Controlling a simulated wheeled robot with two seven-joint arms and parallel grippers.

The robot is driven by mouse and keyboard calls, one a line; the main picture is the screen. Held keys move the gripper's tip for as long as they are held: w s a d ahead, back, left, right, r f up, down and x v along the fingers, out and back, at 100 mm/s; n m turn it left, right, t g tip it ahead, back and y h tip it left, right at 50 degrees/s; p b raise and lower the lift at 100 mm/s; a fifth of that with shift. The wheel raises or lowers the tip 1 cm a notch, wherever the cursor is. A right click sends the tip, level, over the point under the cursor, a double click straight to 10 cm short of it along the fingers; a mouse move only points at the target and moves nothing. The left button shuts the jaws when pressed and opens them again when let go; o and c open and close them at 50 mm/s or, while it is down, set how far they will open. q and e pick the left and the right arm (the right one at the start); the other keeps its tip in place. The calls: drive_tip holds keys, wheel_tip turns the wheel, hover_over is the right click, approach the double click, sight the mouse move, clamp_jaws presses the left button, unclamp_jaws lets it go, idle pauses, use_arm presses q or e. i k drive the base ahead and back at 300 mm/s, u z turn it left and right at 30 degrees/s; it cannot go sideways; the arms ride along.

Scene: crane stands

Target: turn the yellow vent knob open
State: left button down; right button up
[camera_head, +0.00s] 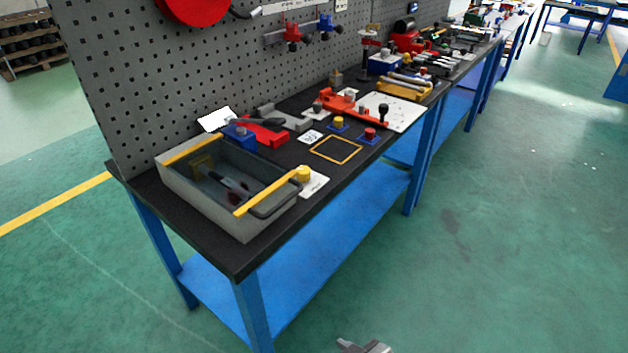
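A yellow knob (303,173) sits on a white plate (314,184) at the front edge of the black bench top, just right of a grey tray. A second yellow knob (338,121) on a small blue base stands farther back. The frame does not show which is the vent knob, and the turn position of both is too small to read. A grey gripper part (365,346), apparently my right one, shows at the bottom edge, well below and apart from the bench. Its fingers are mostly cut off. My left gripper is out of view.
The grey tray (205,196) with yellow strips and a dark handle holds tools. A red button (370,134) on a blue base and a yellow square outline (336,149) lie nearby. A pegboard (180,75) stands behind the bench. The green floor in front is clear.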

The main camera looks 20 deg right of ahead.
sight(304, 171)
drive_tip(key=u, duration=0.05)
drive_tip(key=k, duration=0.25)
drive_tip(key=z, duration=1.4)
drive_tip(key=i, duration=0.7)
drive_tip(key=u, duration=1.7)
